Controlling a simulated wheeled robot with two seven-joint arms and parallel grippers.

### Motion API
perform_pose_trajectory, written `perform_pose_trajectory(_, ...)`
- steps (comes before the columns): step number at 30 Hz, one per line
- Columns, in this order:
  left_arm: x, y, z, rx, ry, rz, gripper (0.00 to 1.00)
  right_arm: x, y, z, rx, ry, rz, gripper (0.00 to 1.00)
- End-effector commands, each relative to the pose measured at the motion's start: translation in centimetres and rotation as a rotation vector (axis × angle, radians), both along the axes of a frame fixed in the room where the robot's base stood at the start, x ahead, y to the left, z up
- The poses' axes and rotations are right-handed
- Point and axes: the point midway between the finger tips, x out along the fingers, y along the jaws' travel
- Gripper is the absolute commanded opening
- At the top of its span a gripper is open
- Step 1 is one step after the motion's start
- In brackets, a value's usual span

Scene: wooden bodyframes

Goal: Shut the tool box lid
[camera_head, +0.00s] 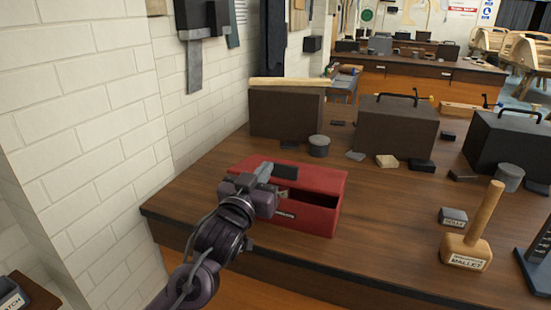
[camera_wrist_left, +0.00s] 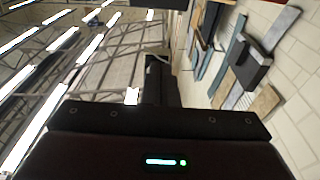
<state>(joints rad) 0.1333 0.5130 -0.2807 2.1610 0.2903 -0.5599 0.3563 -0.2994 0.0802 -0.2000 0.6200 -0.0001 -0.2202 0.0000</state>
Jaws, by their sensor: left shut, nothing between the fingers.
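The red tool box (camera_head: 308,218) stands on the wooden bench near its front left edge. A dark gap shows at its right, below a red panel (camera_head: 322,180) that looks like the lid, so the lid appears not fully down. My left gripper (camera_head: 271,172) is at the box's upper left, in front of the panel, and hides part of the box. I cannot tell whether it touches. Its fingers are shut and empty; they also show in the left wrist view (camera_wrist_left: 160,82), pointing toward wall and ceiling. The tool box is not in that view. My right gripper is out of view.
A wooden mallet (camera_head: 473,240) and a small grey block (camera_head: 453,217) stand to the right on the bench (camera_head: 390,235). Dark cases (camera_head: 395,128) and a grey round tin (camera_head: 319,147) are behind the box. A white brick wall (camera_head: 85,110) is at left.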

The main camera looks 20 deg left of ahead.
Motion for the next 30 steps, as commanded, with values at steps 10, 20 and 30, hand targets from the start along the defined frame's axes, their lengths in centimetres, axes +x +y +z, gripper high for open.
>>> perform_pose_trajectory(10, 5.5, -0.1, 1.1, -0.001, 0.002, 0.004, 0.00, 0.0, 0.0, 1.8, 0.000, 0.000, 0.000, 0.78)
perform_pose_trajectory(20, 9.4, -0.3, -0.7, 0.001, 0.009, 0.002, 0.00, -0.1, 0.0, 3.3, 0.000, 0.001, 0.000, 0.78)
perform_pose_trajectory(30, 8.9, -0.2, -2.8, 0.000, 0.004, 0.003, 0.00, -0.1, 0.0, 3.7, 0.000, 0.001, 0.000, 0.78)
